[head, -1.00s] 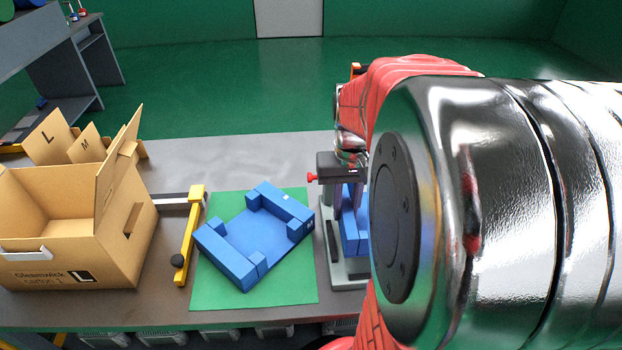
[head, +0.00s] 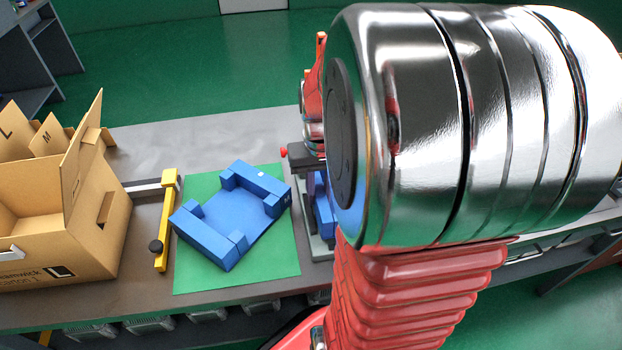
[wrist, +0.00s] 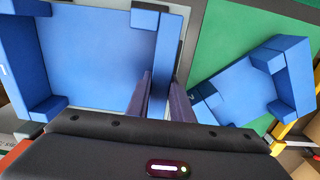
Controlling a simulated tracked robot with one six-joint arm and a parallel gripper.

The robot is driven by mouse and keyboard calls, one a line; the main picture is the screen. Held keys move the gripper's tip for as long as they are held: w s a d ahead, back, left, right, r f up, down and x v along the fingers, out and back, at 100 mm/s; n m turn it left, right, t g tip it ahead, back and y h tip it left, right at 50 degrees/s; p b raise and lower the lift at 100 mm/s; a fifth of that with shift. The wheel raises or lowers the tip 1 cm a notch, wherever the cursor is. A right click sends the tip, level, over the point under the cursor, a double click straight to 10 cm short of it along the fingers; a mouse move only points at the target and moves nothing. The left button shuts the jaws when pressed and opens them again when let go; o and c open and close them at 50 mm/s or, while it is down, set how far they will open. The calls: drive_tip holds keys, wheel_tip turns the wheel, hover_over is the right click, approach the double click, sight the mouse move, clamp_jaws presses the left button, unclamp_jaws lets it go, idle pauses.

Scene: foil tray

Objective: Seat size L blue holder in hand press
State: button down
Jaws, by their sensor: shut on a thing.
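My gripper (wrist: 160,98) is shut on a wall of a blue holder (wrist: 88,50), a flat tray with raised corner walls; one finger is on each side of that wall. In the head view this holder (head: 325,215) is mostly hidden behind my arm, at the right of the green mat. A grey base (head: 319,246), seemingly part of the hand press, shows below it. I cannot tell whether the holder touches it. A second blue holder (head: 233,220) lies on the mat, and shows at the right of the wrist view (wrist: 258,88).
The green mat (head: 265,282) lies on the grey table. A yellow bar with a black knob (head: 165,220) stands left of it. An open carton (head: 92,240) with L and M flaps stands at the far left. The table behind the mat (head: 220,135) is clear.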

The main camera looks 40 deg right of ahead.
drive_tip(key=shift+f, duration=1.1)
drive_tip(key=c, duration=1.5)
unclamp_jaws()
drive_tip(key=shift+r, duration=0.1)
wheel_tip(320, 180, up, 14)
drive_tip(key=shift+f, duration=0.2)
